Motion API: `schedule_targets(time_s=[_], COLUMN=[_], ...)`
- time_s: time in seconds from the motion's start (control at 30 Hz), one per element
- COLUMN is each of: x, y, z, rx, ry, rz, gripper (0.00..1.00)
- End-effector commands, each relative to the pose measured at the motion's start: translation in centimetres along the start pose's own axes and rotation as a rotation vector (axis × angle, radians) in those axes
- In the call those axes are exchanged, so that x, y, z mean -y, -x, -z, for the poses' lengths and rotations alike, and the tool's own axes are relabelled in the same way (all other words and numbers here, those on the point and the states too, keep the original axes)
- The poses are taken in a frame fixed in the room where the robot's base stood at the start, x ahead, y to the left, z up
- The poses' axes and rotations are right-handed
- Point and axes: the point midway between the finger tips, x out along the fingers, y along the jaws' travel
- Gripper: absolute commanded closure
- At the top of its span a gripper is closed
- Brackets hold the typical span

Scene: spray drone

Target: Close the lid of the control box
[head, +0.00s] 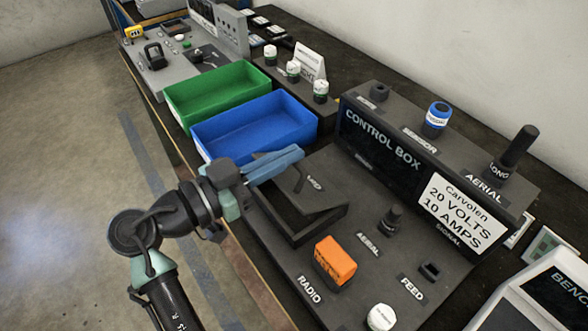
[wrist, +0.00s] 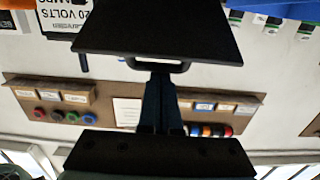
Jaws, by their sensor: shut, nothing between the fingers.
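The control box (head: 380,150) is dark grey, with a white voltage sign on its upright face. Its lid (head: 312,203) is a dark panel on the flat front part, tilted up over a dark recess, so it is partly open. A thin handle (head: 299,181) stands on the lid near my gripper. My gripper (head: 292,158) has blue fingers, is shut and empty, and is at the lid's raised left side. In the wrist view a black panel, seemingly the lid (wrist: 160,30), and its handle (wrist: 158,65) are just beyond the fingertips (wrist: 160,80). Whether they touch is unclear.
An orange radio block (head: 335,259), a white-topped knob (head: 381,317) and black connectors (head: 391,217) sit on the box's front part. A blue bin (head: 255,128) and a green bin (head: 215,92) stand behind my gripper. The floor (head: 60,170) at left is clear.

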Motion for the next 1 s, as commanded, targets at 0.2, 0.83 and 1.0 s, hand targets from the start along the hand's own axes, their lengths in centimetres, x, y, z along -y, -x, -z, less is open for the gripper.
schedule_targets(time_s=[0.2,0.83,1.0], x=[0.0,0.0,0.0], y=[1.3,3.5,3.6], z=[-2.8,-5.6,-5.8], rx=[-0.145,-0.402,-0.402], ry=[0.002,-0.001,0.000], rz=[0.001,0.000,-0.001], gripper=[1.00,1.00,1.00])
